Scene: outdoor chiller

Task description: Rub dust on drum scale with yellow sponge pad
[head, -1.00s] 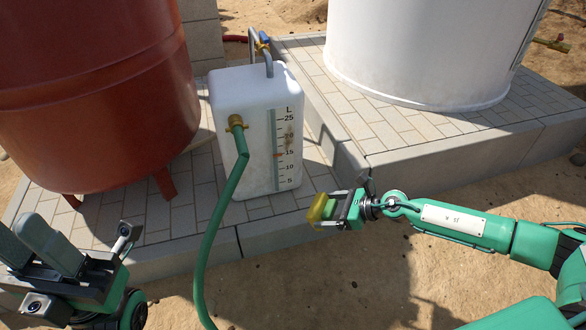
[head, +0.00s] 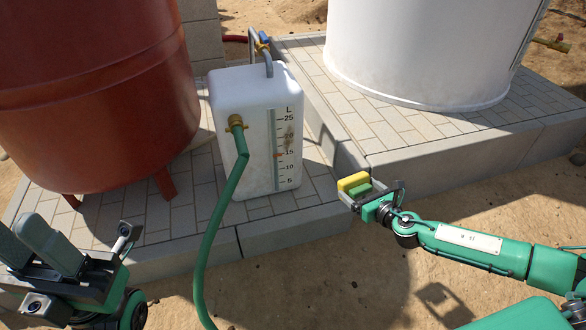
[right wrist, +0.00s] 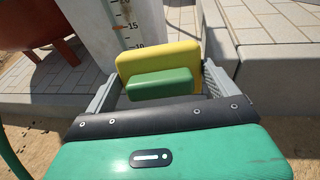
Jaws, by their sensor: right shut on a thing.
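The white drum (head: 240,150) stands upright on the paved plinth, with a litre scale (head: 282,147) on its front face. Brownish dust (head: 288,138) covers part of the scale around the middle marks. My right gripper (head: 368,192) is shut on the yellow sponge pad (head: 352,181) by its green block. The pad is to the right of the drum and apart from it. In the right wrist view the pad (right wrist: 160,62) sits between the fingers, with the scale (right wrist: 126,22) beyond it. My left gripper (head: 50,250) is at the lower left, away from the drum; its fingers look apart and empty.
A green hose (head: 215,225) runs from the drum's brass fitting down to the front. A red-brown tank (head: 95,95) stands at left and a large white tank (head: 425,50) at right on a raised paved block (head: 440,138). Sandy ground lies in front.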

